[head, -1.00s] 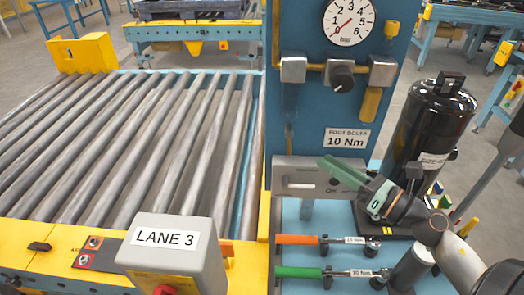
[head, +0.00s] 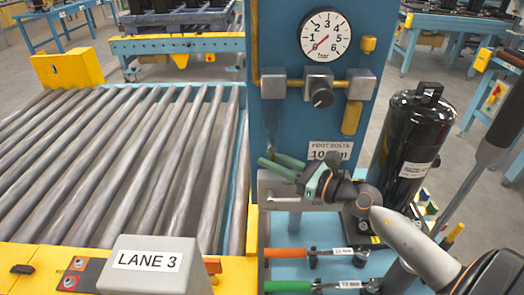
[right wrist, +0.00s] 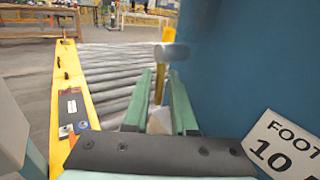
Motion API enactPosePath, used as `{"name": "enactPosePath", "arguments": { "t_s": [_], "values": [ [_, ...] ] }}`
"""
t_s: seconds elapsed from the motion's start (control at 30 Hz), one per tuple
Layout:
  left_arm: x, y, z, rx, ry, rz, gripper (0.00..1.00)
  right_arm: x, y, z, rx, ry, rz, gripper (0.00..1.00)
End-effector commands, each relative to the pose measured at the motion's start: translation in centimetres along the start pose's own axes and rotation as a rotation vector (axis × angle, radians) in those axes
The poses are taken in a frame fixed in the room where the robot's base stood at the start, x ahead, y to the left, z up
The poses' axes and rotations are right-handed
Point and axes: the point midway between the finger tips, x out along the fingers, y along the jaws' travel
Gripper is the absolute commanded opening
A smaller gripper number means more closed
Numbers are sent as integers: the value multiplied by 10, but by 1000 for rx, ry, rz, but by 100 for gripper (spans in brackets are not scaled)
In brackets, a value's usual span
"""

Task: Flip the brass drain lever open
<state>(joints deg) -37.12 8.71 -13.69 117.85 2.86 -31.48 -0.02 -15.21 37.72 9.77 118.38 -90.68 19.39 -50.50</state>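In the right wrist view a brass-coloured upright bar (right wrist: 160,86), which looks like the drain lever, hangs below a grey round hub (right wrist: 171,52) beside the blue panel. It shows in the gap between the green fingers of my right gripper (right wrist: 158,100). I cannot tell whether either finger touches it. In the head view my right gripper (head: 283,167) is open with its fingers apart, in front of the grey plate (head: 282,191) low on the blue panel (head: 290,130). The lever is not clearly seen there. My left gripper is out of view.
Above are a pressure gauge (head: 326,35), a black knob (head: 320,93) and another brass-coloured handle (head: 352,116). A black tank (head: 410,135) stands right of the panel. Two torque wrenches with orange (head: 285,253) and green (head: 287,286) handles lie below. The roller conveyor (head: 120,165) is at left.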

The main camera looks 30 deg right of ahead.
Motion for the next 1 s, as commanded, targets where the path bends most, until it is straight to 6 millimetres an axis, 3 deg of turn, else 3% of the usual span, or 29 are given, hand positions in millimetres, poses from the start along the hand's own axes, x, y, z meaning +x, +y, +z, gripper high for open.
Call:
{"name": "enactPosePath", "arguments": {
  "t_s": [0.3,0.63,0.87,1.0],
  "values": [
    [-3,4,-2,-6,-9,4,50,28,0,1,1,-1,0,25],
    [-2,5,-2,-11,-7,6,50,31,1,0,2,0,1,25],
    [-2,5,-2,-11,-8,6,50,31,1,0,2,0,1,1],
    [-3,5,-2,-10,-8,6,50,31,1,0,2,0,1,0]
  ]
}}
